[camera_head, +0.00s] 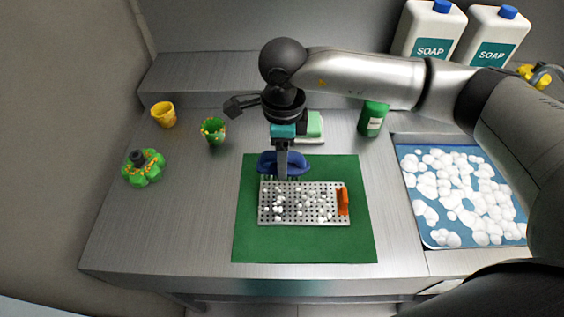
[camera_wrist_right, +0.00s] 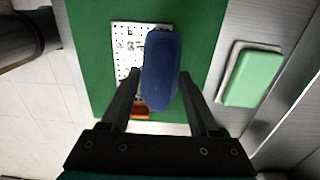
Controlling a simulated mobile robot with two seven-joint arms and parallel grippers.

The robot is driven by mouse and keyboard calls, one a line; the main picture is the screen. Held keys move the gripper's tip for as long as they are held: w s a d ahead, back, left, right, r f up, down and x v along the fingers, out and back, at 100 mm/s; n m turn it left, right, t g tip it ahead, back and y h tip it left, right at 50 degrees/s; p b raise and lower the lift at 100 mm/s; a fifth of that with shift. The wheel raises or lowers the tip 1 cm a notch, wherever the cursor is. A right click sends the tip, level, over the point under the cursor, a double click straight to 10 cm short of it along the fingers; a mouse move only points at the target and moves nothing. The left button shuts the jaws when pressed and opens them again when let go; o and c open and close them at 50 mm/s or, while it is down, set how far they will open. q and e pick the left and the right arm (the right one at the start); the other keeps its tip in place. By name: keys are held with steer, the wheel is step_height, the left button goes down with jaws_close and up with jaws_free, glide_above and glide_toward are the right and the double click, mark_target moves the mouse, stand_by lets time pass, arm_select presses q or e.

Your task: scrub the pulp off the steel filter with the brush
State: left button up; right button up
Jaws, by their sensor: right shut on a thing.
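The steel filter (camera_head: 293,218), a perforated plate with an orange handle (camera_head: 343,201) at its right end, lies on a green mat (camera_head: 335,245). My right gripper (camera_head: 282,168) is shut on the blue brush (camera_head: 266,160), bristles down, at the filter's far edge. In the right wrist view the brush (camera_wrist_right: 162,70) sits between the fingers and covers part of the filter (camera_wrist_right: 125,40). I cannot tell whether the bristles touch the plate. My left gripper is not in view.
A green sponge (camera_head: 316,123) lies behind the mat, with a green jar (camera_head: 372,120) to its right. A yellow cup (camera_head: 163,115), a green cup (camera_head: 213,130) and a green lobed part (camera_head: 143,168) stand left. A foamy basin (camera_head: 431,243) is right; soap bottles (camera_head: 428,32) stand behind.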

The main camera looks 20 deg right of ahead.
steer(key=shift+r+p, duration=0.35)
steer(key=shift+r, duration=0.75)
